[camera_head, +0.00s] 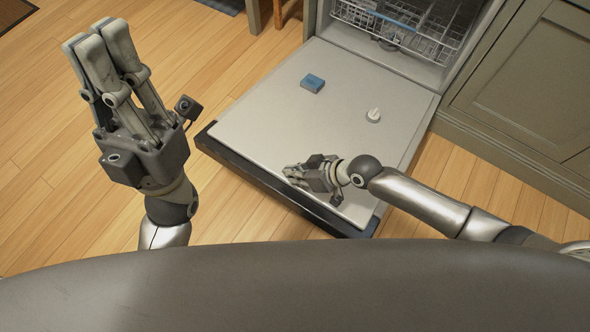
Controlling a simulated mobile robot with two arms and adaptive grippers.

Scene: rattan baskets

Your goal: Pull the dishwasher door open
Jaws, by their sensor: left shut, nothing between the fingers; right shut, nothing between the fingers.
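The dishwasher door (262,121) is folded down and lies about flat, its pale inner face up. Its dark front edge (285,192) points toward me. Behind it the dishwasher cavity is open, with a wire rack (425,28) inside. My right gripper (292,173) is shut and empty, above or on the door's inner face near the front edge; I cannot tell whether it touches. My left gripper (100,40) is shut and empty, raised over the floor to the left of the door, apart from it.
A blue block (312,83) and a small white piece (374,115) are on the door's inner face. Green-grey cabinets (530,75) stand at the right. Wooden legs (277,12) stand at the top. The wooden floor (225,60) left of the door is clear.

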